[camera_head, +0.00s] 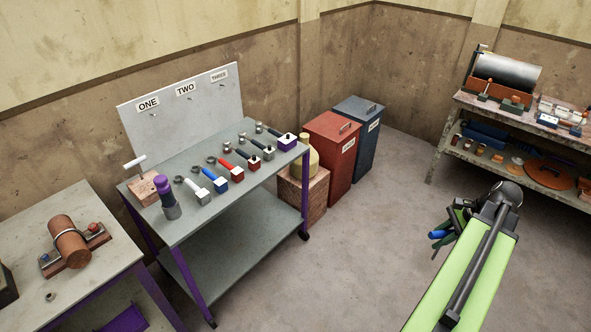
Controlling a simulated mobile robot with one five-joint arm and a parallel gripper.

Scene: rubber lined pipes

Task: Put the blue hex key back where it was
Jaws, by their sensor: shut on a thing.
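My gripper (447,229) is at the lower right, in the air and well apart from the tables. It is shut on the blue hex key (438,234). Only a short blue, rounded part of the key shows, pointing left. The rest of the key is hidden by the gripper and arm.
A purple-legged cart (222,203) carries a row of tools and a grey board (190,103) labelled ONE, TWO, THREE. A red bin (327,150) and blue bin (360,130) stand behind. A two-level shelf (470,162) holds parts at right. The middle floor is clear.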

